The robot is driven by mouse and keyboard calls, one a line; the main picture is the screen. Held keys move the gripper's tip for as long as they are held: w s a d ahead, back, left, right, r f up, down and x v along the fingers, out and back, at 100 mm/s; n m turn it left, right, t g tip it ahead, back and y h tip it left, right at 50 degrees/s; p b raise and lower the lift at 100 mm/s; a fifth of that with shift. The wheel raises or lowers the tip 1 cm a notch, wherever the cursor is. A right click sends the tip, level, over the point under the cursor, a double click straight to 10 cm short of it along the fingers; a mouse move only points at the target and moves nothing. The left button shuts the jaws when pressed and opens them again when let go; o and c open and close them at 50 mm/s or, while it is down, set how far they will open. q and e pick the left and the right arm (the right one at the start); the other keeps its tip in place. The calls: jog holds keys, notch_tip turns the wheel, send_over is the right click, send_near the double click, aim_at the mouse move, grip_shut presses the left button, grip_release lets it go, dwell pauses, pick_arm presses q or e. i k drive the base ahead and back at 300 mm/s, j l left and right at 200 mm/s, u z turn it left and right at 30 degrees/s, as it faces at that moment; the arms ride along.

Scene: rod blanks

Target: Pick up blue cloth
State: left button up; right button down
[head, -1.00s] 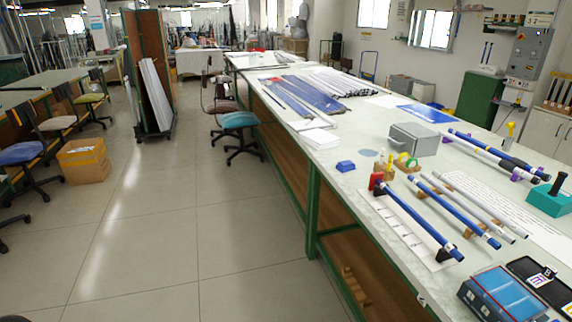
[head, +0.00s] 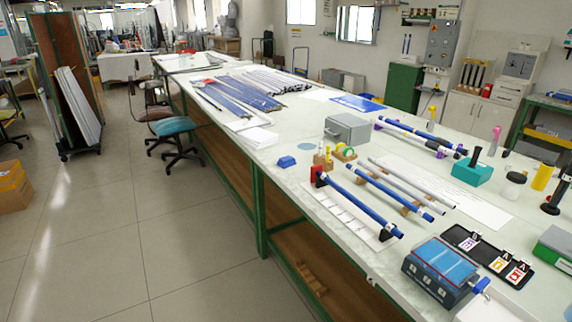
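I cannot tell for sure which blue thing is the cloth. A small blue item (head: 286,161), perhaps folded, lies near the long table's left edge. A flat grey-blue round patch (head: 305,146) lies just behind it. A larger flat blue sheet (head: 357,102) lies farther back on the table. Neither of my grippers is in view.
The long table (head: 268,133) holds blue and grey rods (head: 375,206) on supports, a grey box (head: 347,129), a blue case (head: 440,268), a black tray (head: 487,253) and a teal block (head: 472,172). A chair (head: 172,128) stands at its left side.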

aim_at(285, 162)
jog(key=i+u, duration=0.3)
jog(key=i, duration=1.45)
